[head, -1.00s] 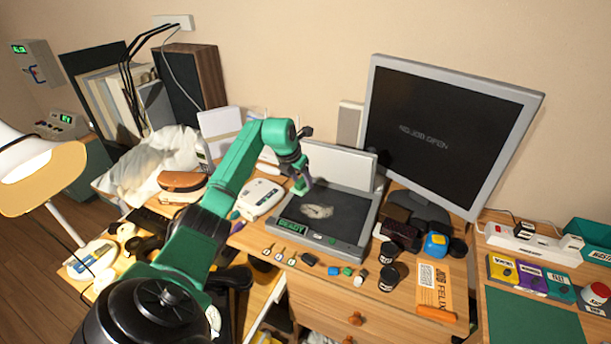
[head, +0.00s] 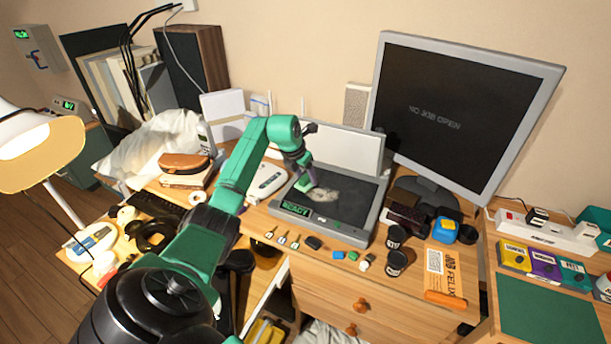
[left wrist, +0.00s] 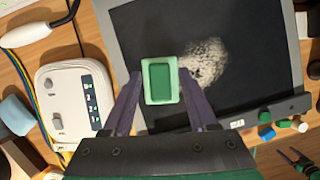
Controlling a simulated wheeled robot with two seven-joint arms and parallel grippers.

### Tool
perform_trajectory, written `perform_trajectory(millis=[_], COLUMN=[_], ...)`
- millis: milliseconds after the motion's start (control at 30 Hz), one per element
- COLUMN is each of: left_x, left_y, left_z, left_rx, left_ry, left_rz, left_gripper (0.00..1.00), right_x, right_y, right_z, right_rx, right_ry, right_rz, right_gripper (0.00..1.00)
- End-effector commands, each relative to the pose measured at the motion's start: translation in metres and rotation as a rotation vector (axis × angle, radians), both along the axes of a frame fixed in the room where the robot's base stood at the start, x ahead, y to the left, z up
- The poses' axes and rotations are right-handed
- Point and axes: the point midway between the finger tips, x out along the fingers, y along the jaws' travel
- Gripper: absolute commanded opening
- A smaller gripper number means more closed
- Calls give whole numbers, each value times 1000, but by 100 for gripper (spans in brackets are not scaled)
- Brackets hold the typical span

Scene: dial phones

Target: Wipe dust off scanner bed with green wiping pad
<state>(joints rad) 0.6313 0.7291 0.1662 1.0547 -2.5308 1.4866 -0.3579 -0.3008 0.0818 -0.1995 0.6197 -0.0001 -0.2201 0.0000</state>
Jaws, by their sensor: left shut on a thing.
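The scanner (head: 347,222) lies open on the desk, its pale lid (head: 338,146) raised at the back and a lit "READY" display at its front left. A pale patch of dust (head: 324,193) lies on the dark scanner bed (head: 355,200); it also shows in the left wrist view (left wrist: 205,62). My left gripper (head: 303,181) is over the left part of the bed, shut on the green wiping pad (left wrist: 160,81). The pad is just left of the dust, at its edge; I cannot tell whether it touches the glass.
A white device (head: 268,180) stands left of the scanner. Dark jars (head: 396,262), keys and small coloured pieces lie in front of it. The large monitor (head: 455,115) stands behind to the right, and a blue item (head: 443,230) sits below it.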

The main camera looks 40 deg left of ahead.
Motion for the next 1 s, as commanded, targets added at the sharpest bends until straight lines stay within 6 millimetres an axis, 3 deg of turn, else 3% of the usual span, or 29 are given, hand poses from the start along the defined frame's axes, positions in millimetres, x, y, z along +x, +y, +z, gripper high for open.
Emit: perform_trajectory(millis=[1000], left_x=[0], left_y=[0], left_z=[-20], left_rx=[0], left_ry=[0], left_rz=[0], left_gripper=[0], right_x=[1], right_y=[1], right_z=[-13], right_rx=[2], right_ry=[-3], right_rz=[0], right_gripper=[89])
